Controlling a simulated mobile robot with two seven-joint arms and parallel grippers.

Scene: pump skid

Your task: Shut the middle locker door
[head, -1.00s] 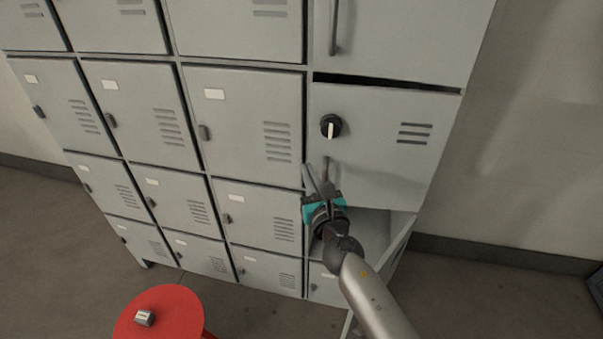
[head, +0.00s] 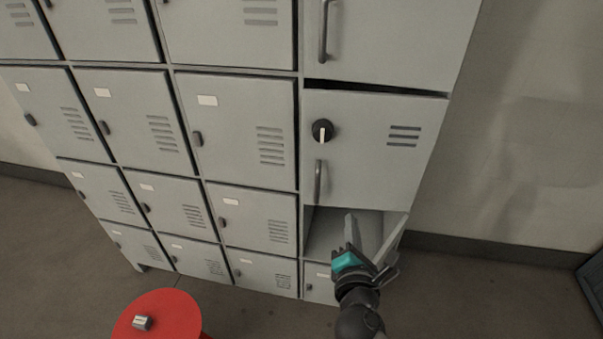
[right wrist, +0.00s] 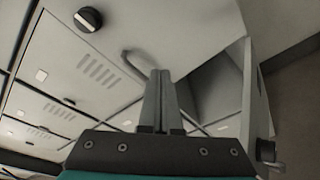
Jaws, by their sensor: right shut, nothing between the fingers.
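The middle locker door (head: 375,150) in the right column has a black knob (head: 322,130) and a bar handle (head: 320,181). A dark gap runs along its top edge; I cannot tell whether it is fully shut. In the right wrist view the knob (right wrist: 88,19) and curved handle (right wrist: 136,60) show beyond the fingers. My right gripper (head: 350,218) is shut and empty, below and right of the handle, in front of the open compartment under this door. Its closed fingers also show in the right wrist view (right wrist: 160,75). My left gripper is not in view.
The lower compartment (head: 330,235) is open, its door (head: 396,243) swung out at the right, close beside my gripper. Smaller shut lockers (head: 235,120) fill the left. A red round stool or table (head: 180,310) with a small metal item (head: 142,322) stands front left.

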